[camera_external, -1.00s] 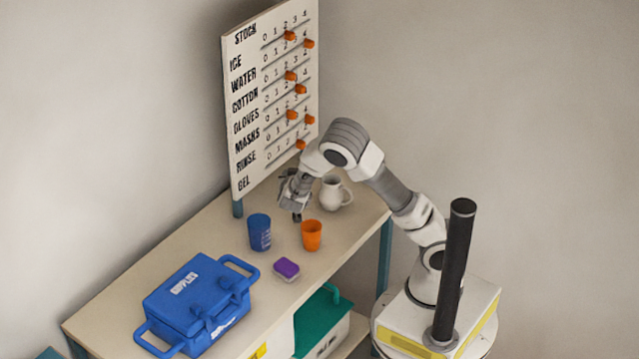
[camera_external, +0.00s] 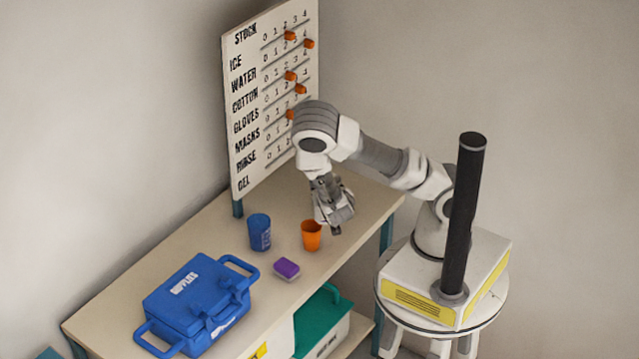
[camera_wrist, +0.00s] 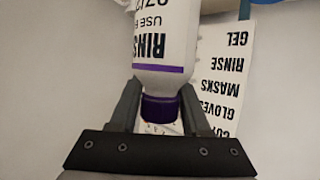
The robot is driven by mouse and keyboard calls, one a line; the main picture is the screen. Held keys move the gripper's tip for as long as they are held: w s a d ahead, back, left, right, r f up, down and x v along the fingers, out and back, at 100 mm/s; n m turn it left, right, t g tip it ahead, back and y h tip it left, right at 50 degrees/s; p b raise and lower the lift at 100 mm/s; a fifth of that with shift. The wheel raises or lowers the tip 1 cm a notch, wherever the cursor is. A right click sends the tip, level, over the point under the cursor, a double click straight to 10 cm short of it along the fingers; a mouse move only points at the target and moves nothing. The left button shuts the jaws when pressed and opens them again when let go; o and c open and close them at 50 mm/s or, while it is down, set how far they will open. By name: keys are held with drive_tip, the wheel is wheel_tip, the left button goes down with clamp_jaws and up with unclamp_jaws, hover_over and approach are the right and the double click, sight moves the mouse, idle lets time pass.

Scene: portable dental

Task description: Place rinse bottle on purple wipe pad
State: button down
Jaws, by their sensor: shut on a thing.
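The rinse bottle (camera_wrist: 168,50) is white with a purple band and a dark purple neck. It fills the upper middle of the wrist view, with part of its RINSE label readable. My gripper (camera_wrist: 160,108) is shut on it, its dark fingers on either side of the purple neck. In the external view my gripper (camera_external: 335,218) hangs above the bench's right part, just right of the orange cup; I cannot make out the bottle there. The purple wipe pad (camera_external: 286,268) lies on the bench, left of and nearer than the gripper, with nothing on it.
The orange cup (camera_external: 312,235) stands close behind the pad, between it and my gripper. A blue cup (camera_external: 259,232) stands left of it. A blue supplies case (camera_external: 198,300) sits at the bench's near left. A stock board (camera_external: 245,110) stands at the back.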

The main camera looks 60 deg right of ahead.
drive_tip(key=w+a+f+b, duration=0.1)
drive_tip(key=a+f+b, duration=0.2)
drive_tip(key=b, duration=0.1)
drive_tip(key=w+a+f+b, duration=0.2)
drive_tip(key=a+f+b, duration=0.2)
drive_tip(key=b, duration=0.1)
drive_tip(key=w+a+f+b, duration=0.2)
drive_tip(key=a+f+b, duration=0.1)
drive_tip(key=f+b, duration=0.1)
drive_tip(key=shift+a+b, duration=0.25)
drive_tip(key=shift+b, duration=0.05)
idle(0.4)
drive_tip(key=shift+f, duration=0.1)
drive_tip(key=shift+c, duration=1.8)
unclamp_jaws()
